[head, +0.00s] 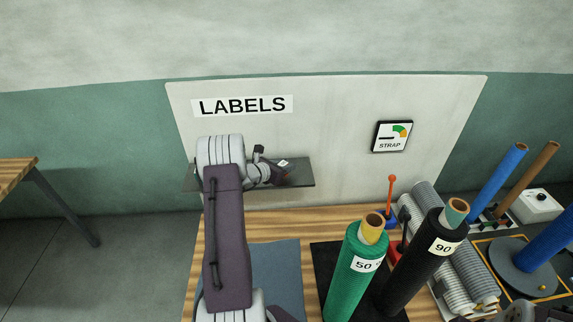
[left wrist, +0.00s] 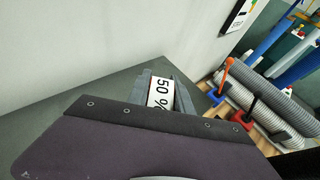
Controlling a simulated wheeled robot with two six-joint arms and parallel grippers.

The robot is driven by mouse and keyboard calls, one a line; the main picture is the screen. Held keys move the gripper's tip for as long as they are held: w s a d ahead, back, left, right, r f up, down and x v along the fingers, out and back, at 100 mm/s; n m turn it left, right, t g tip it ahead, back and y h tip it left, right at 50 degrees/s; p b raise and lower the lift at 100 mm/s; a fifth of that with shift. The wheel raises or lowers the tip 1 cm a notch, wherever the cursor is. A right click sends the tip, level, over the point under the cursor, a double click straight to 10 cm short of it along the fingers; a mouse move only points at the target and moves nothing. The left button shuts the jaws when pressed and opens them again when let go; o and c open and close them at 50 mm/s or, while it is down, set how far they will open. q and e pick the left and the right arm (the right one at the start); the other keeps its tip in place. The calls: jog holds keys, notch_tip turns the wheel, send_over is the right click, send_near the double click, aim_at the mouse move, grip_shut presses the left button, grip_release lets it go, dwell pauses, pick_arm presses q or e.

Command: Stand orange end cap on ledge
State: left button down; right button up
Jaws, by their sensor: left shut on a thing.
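The ledge (head: 302,181) is a narrow dark grey shelf on the pale board under the LABELS sign; its top (left wrist: 50,110) also shows in the left wrist view. My left gripper (head: 284,174) is at the ledge, over its middle to right part. In the left wrist view my left gripper (left wrist: 160,92) is shut on a white label marked 50 % (left wrist: 159,90), which shows between its fingers. I cannot tell whether the label touches the ledge. I cannot pick out an orange end cap in either view. My right gripper is not in view.
Below the ledge is a wooden table with a green roll marked 50 (head: 355,270) and a black roll marked 90 (head: 425,262). An orange-knobbed upright tool (head: 391,187) and grey ribbed rolls (head: 465,275) stand to the right. The STRAP sign (head: 391,137) hangs on the board.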

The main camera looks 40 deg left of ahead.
pick_arm(q)
jog(key=shift+w+a+f, duration=0.1)
jog(key=shift+a+f, duration=0.05)
jog(key=shift+f, duration=0.2)
jog(key=shift+f+b, duration=0.15)
jog(key=shift+b, duration=0.2)
jog(key=c, duration=1.1)
grip_release()
jog(key=shift+c, duration=0.2)
jog(key=shift+r, duration=0.2)
jog(key=shift+s+r, duration=0.1)
jog(key=shift+s, duration=0.1)
jog(key=d+b+v, duration=0.1)
jog(key=v, duration=1)
jog(key=shift+s+a+r+b, duration=0.15)
jog(key=shift+s+a+b, duration=0.2)
jog(key=shift+a, duration=0.1)
